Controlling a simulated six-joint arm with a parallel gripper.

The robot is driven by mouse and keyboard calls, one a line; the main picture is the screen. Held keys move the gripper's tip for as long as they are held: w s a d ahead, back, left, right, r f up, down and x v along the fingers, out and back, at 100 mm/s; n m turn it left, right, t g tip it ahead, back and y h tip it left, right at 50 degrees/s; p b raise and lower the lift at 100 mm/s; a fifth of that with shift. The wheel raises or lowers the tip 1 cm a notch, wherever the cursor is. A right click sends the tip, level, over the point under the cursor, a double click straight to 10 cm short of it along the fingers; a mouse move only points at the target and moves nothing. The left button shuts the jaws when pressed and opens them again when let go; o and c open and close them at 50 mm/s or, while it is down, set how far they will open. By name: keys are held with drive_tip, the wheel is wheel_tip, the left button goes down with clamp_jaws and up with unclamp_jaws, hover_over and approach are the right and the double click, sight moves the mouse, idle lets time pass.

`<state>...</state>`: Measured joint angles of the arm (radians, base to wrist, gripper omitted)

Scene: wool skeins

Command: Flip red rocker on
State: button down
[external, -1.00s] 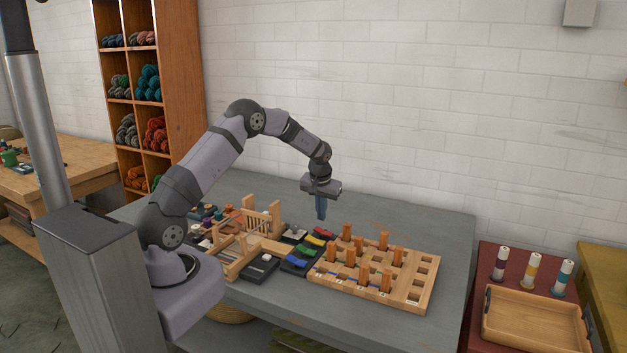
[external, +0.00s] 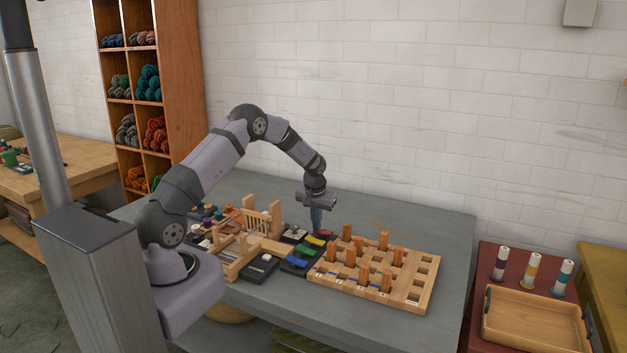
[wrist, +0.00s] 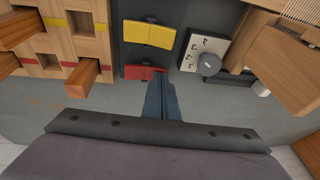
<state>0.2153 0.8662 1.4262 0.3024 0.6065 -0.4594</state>
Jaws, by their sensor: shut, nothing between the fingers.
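The red rocker (wrist: 142,73) sits at the end of a dark switch panel, beside the yellow rocker (wrist: 150,35) in the wrist view. In the external view the red rocker (external: 325,234) lies just under my gripper (external: 316,230). My gripper (wrist: 163,84) is shut and empty. Its blue fingertips are at the red rocker's edge in the wrist view and cover a little of it; I cannot tell whether they touch it. The yellow rocker (external: 314,241) shows in the external view too, with green and blue rockers (external: 297,259) nearer the front.
A wooden peg board (external: 415,297) with upright orange pegs stands right of the panel. A dial box (wrist: 200,50) and a wooden loom frame (external: 262,218) stand on the other side. The grey table behind (external: 400,215) is clear.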

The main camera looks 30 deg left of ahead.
drive_tip(key=shift+a+f, duration=0.15)
drive_tip(key=shift+d+r, duration=0.25)
drive_tip(key=shift+d, duration=0.55)
wheel_tip(320, 180, up, 5)
drive_tip(key=p, duration=0.3)
drive_tip(key=shift+f, duration=0.2)
drive_tip(key=shift+s+a+r+b, duration=0.1)
drive_tip(key=shift+r+b, duration=0.15)
drive_tip(key=shift+b, duration=0.1)
wheel_tip(320, 180, up, 8)
drive_tip(key=b, duration=0.2)
hover_over(320, 231)
drive_tip(key=s+a, duration=0.2)
drive_tip(key=s, duration=0.1)
drive_tip(key=shift+r, duration=0.15)
